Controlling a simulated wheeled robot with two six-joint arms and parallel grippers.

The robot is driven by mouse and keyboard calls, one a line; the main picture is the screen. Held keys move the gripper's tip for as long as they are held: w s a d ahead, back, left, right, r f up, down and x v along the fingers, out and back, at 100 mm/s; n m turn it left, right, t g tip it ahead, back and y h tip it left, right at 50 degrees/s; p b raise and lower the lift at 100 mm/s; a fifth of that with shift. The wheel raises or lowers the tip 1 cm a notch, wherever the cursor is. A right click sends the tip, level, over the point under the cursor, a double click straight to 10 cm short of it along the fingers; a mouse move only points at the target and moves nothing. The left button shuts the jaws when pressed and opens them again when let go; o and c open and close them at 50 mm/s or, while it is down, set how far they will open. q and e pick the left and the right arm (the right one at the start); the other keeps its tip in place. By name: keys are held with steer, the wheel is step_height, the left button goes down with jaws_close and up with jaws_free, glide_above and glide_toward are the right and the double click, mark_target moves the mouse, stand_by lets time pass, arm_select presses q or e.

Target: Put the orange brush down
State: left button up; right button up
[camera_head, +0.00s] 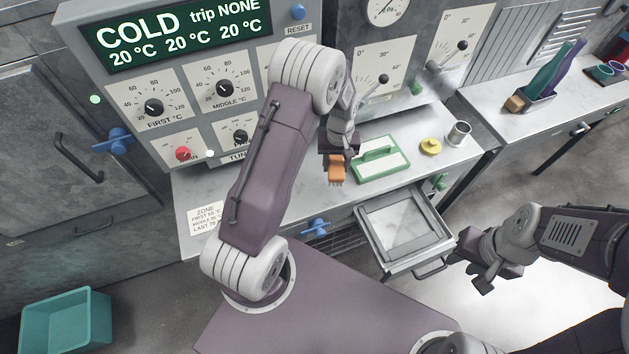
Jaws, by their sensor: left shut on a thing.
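The orange brush (337,170) is at the fingers of my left gripper (338,153), near the front part of the metal counter (290,195). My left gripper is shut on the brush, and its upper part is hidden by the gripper. I cannot tell whether the brush touches the counter top. My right gripper (480,277) is at the right, past the open drawer, away from the brush. Its fingers are too small and dark to tell whether they are apart.
A green-framed tray (405,163) with a handle lies right of the brush. A yellow knob-like piece (430,147) and a metal cup (459,134) stand further right. An open drawer (447,242) juts out below. A control panel (190,150) rises behind. A teal bin (95,318) sits on the floor.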

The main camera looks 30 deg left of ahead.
arm_select(q)
steer(key=s+a+f, duration=0.2)
steer(key=a, duration=0.1)
steer(key=s+a+f, duration=0.1)
steer(key=a+f, duration=0.1)
steer(key=shift+s+a+p, duration=0.15)
steer(key=shift+s+p, duration=0.2)
steer(key=shift+p, duration=0.05)
step_height(320, 180, down, 3)
steer(key=shift+f+p, duration=0.2)
steer(key=shift+p, duration=0.1)
steer(key=shift+f, duration=0.25)
steer(key=shift+f, duration=0.1)
steer(key=o, duration=1.3)
step_height(320, 180, up, 12)
steer(key=b, duration=0.1)
steer(key=s+d+r+m, duration=0.1)
steer(key=s+d+r, duration=0.1)
steer(key=s, duration=0.2)
steer(key=s+d+r+m, duration=0.2)
steer(key=s+d, duration=0.1)
steer(key=s, duration=0.1)
steer(key=s+d+r+m+t, duration=0.1)
steer(key=s+d+r+m, duration=0.1)
steer(key=s, duration=0.2)
steer(key=shift+s+d+r, duration=0.3)
steer(key=shift+d+r, duration=0.05)
steer(key=shift+r, duration=0.05)
